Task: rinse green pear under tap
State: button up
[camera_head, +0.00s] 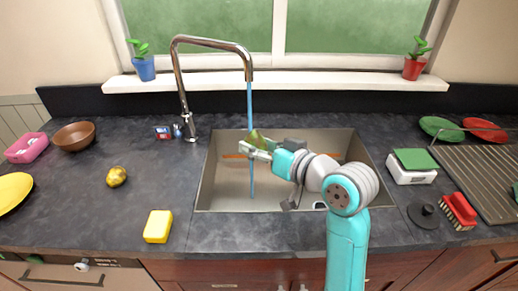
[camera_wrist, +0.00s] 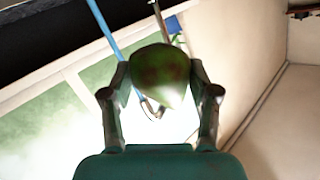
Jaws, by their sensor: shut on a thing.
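My gripper (camera_head: 256,150) is above the sink (camera_head: 228,185) and is shut on the green pear (camera_head: 256,138). In the wrist view the pear (camera_wrist: 160,74) sits between the two fingers, green with reddish-brown patches. The silver tap (camera_head: 182,75) arches over the sink from its back left. A blue stream of water (camera_head: 250,105) falls from its spout into the sink. In the head view the stream meets the pear and fingertips; in the wrist view it passes to the left of the pear. Whether it touches the pear is hard to tell.
A yellow sponge (camera_head: 158,226) and a yellow round fruit (camera_head: 116,177) lie left of the sink. A brown bowl (camera_head: 74,136) stands farther left. A white scale with a green top (camera_head: 412,168), a red brush (camera_head: 459,211) and a drying rack (camera_head: 480,175) are on the right.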

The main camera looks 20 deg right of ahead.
jog(key=w+d+f, duration=0.2)
jog(key=w, duration=1)
jog(key=shift+w+d+f, duration=0.15)
jog(key=shift+f, duration=0.1)
dwell(0.3)
dwell(0.3)
jog(key=shift+d, duration=0.15)
jog(key=shift+d, duration=0.45)
jog(key=shift+a, duration=0.2)
jog(key=shift+a, duration=0.4)
jog(key=shift+d, duration=0.2)
jog(key=shift+d, duration=0.4)
jog(key=shift+s, duration=0.2)
